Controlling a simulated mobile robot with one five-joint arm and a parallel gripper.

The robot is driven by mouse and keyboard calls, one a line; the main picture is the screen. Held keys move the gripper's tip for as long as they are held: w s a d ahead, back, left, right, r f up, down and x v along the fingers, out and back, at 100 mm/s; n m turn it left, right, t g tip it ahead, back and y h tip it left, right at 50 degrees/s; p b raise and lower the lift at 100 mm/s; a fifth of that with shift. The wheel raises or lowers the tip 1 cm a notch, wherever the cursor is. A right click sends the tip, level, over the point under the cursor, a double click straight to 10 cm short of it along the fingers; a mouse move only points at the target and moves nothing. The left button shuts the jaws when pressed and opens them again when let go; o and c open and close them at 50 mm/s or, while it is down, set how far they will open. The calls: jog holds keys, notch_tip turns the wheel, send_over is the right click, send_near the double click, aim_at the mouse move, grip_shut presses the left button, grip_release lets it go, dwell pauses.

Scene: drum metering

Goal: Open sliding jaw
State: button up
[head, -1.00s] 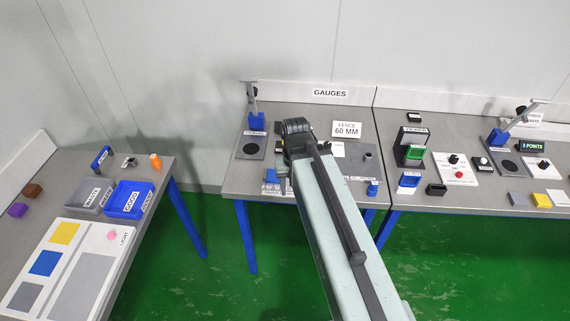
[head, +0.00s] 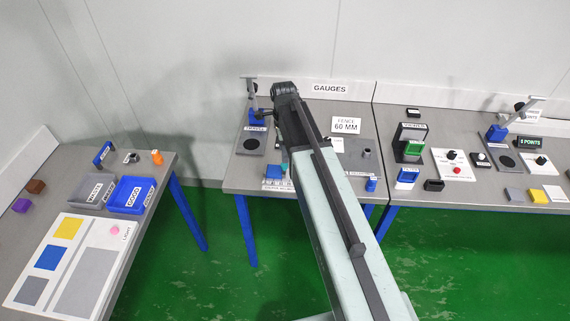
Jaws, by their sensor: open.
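A low gauge with a white scale strip (head: 277,184) lies at the front left of the middle table, with a blue block (head: 273,172) on it. This looks like the sliding-jaw gauge, but its label is too small to read surely. A small teal piece shows right of the blue block, partly behind my arm. My gripper (head: 264,114) is a small dark shape at the far end of my arm, beside the blue gauge stand (head: 254,117). It is open, above and behind the blue block and apart from it. My arm hides the gauge's right part.
The middle table (head: 237,182) also bears a "FENCE 60 MM" sign (head: 346,125), a grey ring (head: 366,153) and a small blue piece (head: 371,184). Stands and control panels fill the right table. The left table holds grey and blue trays (head: 130,196). Green floor separates the tables.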

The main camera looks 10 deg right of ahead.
aim_at(284, 169)
notch_tip(284, 169, down, 6)
jog(key=b, duration=0.5)
jog(key=shift+f, duration=0.15)
grip_shut()
dwell(0.9)
